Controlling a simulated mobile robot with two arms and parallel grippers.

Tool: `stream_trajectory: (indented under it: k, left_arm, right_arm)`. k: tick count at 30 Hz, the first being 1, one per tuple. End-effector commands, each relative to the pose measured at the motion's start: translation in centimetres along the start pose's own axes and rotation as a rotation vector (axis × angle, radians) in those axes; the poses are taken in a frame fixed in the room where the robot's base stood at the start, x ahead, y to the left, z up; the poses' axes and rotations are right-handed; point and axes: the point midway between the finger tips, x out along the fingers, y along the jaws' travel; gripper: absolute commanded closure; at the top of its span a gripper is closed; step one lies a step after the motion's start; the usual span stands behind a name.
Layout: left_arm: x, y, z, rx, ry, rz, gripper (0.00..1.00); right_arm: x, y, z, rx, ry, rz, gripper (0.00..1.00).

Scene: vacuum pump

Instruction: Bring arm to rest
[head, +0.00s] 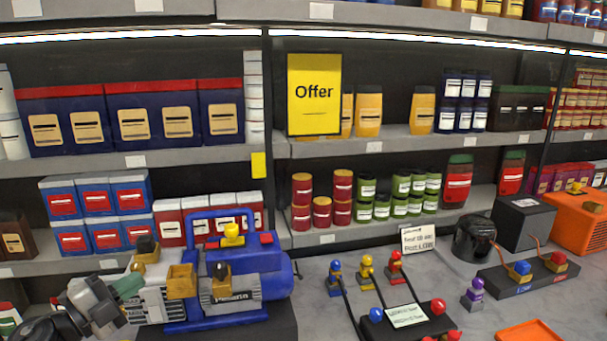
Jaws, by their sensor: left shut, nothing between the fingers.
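My left gripper (92,305) is at the lower left of the head view, grey and black, just left of the vacuum pump. It is shut and empty. I cannot tell from this one view whether the gripper touches the pump. My right gripper is not in view.
A grey counter (320,300) holds gauge hoses with blue, yellow and red fittings (366,268), a manifold plate (406,316), a black round pot (474,238), an orange box (580,222) and an orange tray (528,331). Stocked shelves (400,147) stand behind.

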Motion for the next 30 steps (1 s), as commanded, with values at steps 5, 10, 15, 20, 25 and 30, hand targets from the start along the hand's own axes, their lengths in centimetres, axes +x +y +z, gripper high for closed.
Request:
stream_trajectory:
  k: [5,10,15,20,25,30]
  left_arm:
    - [-0.8,5.3,-1.8,-0.278,-0.260,-0.168,1.00]
    - [-4.4,11.7,-3.3,-0.572,-0.618,-0.194,1.00]
    - [-9.9,18.9,-7.0,-0.853,-0.982,-0.064,1.00]
    - [-14.2,23.1,-11.2,-1.025,-1.209,0.106,1.00]
    - [-17.4,25.6,-15.3,-1.149,-1.356,0.274,1.00]
    - [-20.1,26.9,-19.3,-1.244,-1.459,0.437,1.00]
  right_arm:
    - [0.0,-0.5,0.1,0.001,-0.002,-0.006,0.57]
    - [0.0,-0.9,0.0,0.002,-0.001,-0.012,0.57]
    - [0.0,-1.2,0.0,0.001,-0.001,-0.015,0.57]
    - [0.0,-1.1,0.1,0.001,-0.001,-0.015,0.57]
    - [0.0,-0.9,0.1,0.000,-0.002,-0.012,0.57]
    - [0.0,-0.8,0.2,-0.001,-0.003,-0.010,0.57]
